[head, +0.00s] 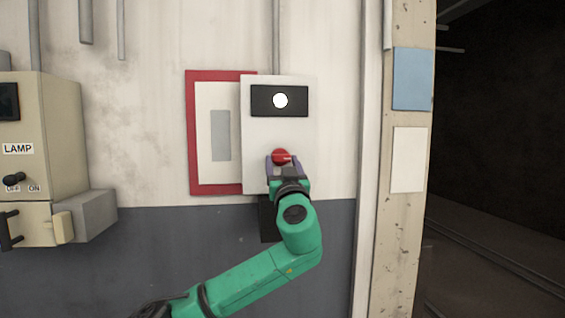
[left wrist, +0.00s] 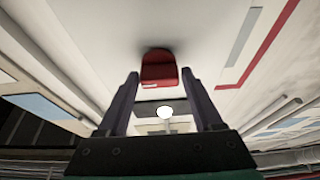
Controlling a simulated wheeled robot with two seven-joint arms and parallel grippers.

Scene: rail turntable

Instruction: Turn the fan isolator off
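A pale wall box (head: 310,127), which I take to be the fan isolator, has a black panel (head: 260,100) with a white round light (head: 280,100) near its top. Its red rotary knob (head: 281,156) sits lower on the face; no label is readable on the box. My left gripper (head: 283,162) is at the knob, partly covering it. In the left wrist view, the red knob (left wrist: 159,71) shows between the two finger tips, with a small gap on each side. The left gripper is open. My right gripper is not in view.
A red-framed board (head: 191,135) hangs behind the box's left edge. A beige box (head: 50,120) marked LAMP, with an OFF/ON switch (head: 13,179), is at the left. A pillar with blue (head: 412,79) and white (head: 408,160) sheets stands right, beside a dark opening.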

